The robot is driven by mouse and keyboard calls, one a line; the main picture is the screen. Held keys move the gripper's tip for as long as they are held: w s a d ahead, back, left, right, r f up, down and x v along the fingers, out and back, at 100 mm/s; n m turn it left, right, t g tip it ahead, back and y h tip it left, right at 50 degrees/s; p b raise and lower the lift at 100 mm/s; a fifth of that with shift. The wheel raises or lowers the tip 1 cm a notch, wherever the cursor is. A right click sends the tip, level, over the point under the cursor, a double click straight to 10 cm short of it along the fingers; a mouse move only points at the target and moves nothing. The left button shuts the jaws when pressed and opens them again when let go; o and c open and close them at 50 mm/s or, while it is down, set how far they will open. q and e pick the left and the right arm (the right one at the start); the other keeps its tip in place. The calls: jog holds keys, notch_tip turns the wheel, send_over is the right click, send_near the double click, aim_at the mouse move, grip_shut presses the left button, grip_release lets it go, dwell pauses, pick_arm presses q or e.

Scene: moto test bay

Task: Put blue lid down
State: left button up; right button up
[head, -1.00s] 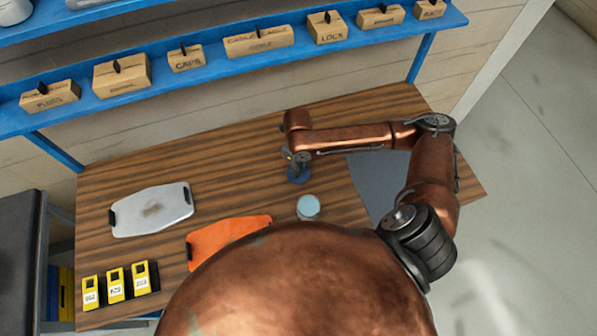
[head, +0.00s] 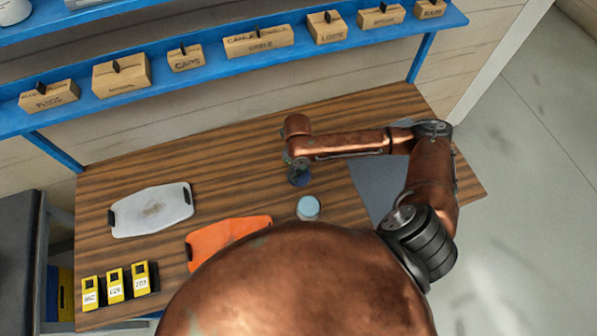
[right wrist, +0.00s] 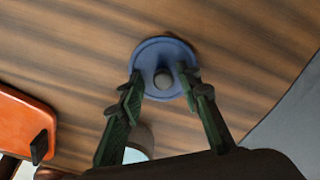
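The blue lid (right wrist: 152,52), a round disc with a grey knob, shows in the right wrist view over the wooden table. In the head view the blue lid (head: 301,181) is partly hidden under my right gripper (head: 297,172). In the right wrist view my right gripper (right wrist: 164,82) has its two fingers spread on either side of the knob, with gaps to it. The fingertips overlap the lid's sides; I cannot tell whether they touch it. Whether the lid rests flat on the table is hard to tell. My left gripper is not in view.
A pale-topped round container (head: 308,207) stands just in front of the lid. An orange panel (head: 225,232), a grey panel (head: 152,210) and yellow devices (head: 115,284) lie on the table's left. A grey mat (head: 375,180) is on the right. A blue shelf (head: 215,78) with boxes is behind.

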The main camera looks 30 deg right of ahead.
aim_at(298, 172)
notch_tip(298, 172, up, 12)
jog(key=p, duration=0.1)
jog(key=shift+r, duration=0.15)
jog(key=shift+w, duration=0.1)
dwell(0.6)
